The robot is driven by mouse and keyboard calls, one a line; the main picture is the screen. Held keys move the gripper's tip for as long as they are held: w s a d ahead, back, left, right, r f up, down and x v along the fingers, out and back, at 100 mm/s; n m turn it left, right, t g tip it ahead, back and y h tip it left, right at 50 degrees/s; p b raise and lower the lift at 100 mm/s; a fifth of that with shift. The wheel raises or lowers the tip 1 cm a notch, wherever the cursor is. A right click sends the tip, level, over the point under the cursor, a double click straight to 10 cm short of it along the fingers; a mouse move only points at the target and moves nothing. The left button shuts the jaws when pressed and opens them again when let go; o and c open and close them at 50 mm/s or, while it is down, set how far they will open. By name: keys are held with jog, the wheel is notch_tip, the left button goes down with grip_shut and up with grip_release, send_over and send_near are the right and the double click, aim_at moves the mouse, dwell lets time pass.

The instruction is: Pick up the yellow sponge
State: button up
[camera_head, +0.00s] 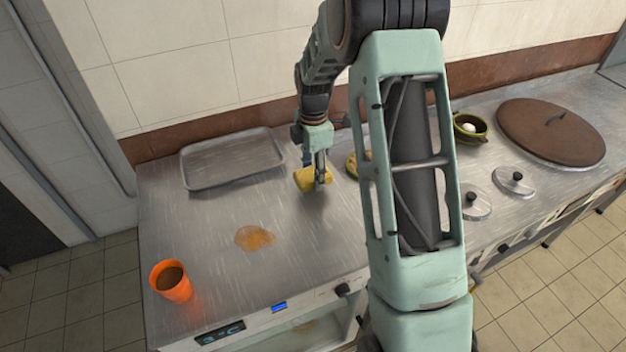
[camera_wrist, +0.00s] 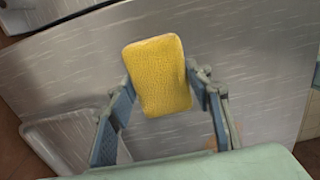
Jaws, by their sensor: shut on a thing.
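The yellow sponge (camera_head: 305,179) is between the fingers of my gripper (camera_head: 321,177), over the back middle of the steel counter. In the wrist view the sponge (camera_wrist: 158,76) is a rounded yellow block. There my gripper (camera_wrist: 163,88) has one finger against each side of it and is shut on it. In the head view the sponge is tilted, with a shadow on the counter below it. Part of it is hidden behind a finger.
A metal tray (camera_head: 233,160) lies at the back left. An orange cup (camera_head: 171,281) with brown contents stands front left. A brown spill (camera_head: 254,238) lies on the counter (camera_head: 205,225). A green bowl (camera_head: 470,128), two lids and a large brown lid (camera_head: 550,135) are at right.

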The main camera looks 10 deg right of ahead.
jog(key=s+r+b, duration=0.2)
jog(key=s+r, duration=0.7)
jog(key=s, duration=0.5)
jog(key=shift+a+r, duration=0.25)
jog(key=shift+a, duration=0.15)
